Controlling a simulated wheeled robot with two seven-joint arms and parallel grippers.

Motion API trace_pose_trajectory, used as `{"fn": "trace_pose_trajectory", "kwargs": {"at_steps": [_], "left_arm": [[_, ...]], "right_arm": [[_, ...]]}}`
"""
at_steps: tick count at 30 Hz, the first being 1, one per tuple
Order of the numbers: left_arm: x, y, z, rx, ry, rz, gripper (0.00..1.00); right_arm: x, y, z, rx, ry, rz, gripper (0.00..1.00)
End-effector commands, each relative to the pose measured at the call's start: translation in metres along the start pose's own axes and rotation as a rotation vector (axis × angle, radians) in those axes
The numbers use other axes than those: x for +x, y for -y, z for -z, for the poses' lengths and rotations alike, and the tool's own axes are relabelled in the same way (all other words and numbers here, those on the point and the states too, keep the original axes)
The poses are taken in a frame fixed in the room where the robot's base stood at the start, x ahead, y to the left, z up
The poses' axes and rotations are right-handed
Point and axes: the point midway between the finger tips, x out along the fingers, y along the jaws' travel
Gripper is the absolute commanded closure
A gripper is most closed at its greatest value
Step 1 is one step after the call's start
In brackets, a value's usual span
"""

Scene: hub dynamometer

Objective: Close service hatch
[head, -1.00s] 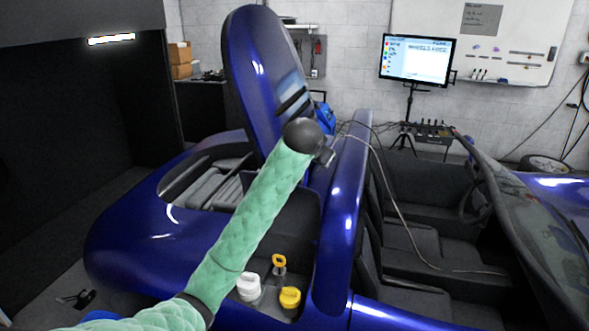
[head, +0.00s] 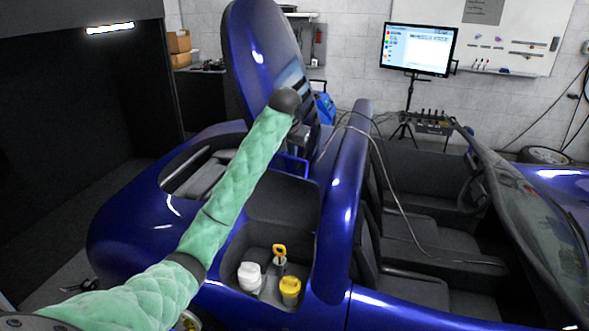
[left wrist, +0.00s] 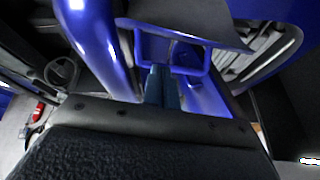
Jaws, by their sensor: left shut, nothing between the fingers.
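A tall blue hatch panel (head: 262,62) stands raised over the rear deck, its top cut off by the head view. Below it, an open service compartment (head: 283,212) shows a white cap (head: 250,275), a yellow cap (head: 290,287) and a yellow ring handle (head: 279,252). My left gripper (head: 300,148) is near the panel's lower part, partly hidden by my wrist. In the left wrist view its fingers (left wrist: 162,84) are together and empty, pointing at a blue frame-like loop (left wrist: 142,48). I cannot tell whether they touch it. My right gripper is out of view.
The open engine bay (head: 205,170) lies left of the panel. A blue ridge (head: 347,190) separates the compartment from the seats (head: 400,280). A loose cable (head: 388,190) runs over the ridge into the cabin. A monitor (head: 418,50) stands at the back.

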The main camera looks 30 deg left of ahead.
Motion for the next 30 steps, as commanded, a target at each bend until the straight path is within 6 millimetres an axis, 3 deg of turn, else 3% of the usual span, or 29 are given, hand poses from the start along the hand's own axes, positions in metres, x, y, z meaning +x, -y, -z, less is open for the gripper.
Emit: {"fn": "trace_pose_trajectory", "kwargs": {"at_steps": [5,11,19,30], "left_arm": [[0.0,0.0,-0.004,-0.024,0.018,0.003,1.0],[0.011,0.0,-0.003,-0.033,0.019,0.003,1.0],[0.051,0.001,-0.004,-0.034,0.022,0.003,1.0],[0.095,0.001,-0.005,-0.033,0.018,0.003,1.0]], "right_arm": [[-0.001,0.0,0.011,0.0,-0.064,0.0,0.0],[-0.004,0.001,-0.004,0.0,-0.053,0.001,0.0],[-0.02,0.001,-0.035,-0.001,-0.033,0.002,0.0],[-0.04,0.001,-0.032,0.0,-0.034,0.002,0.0]]}}
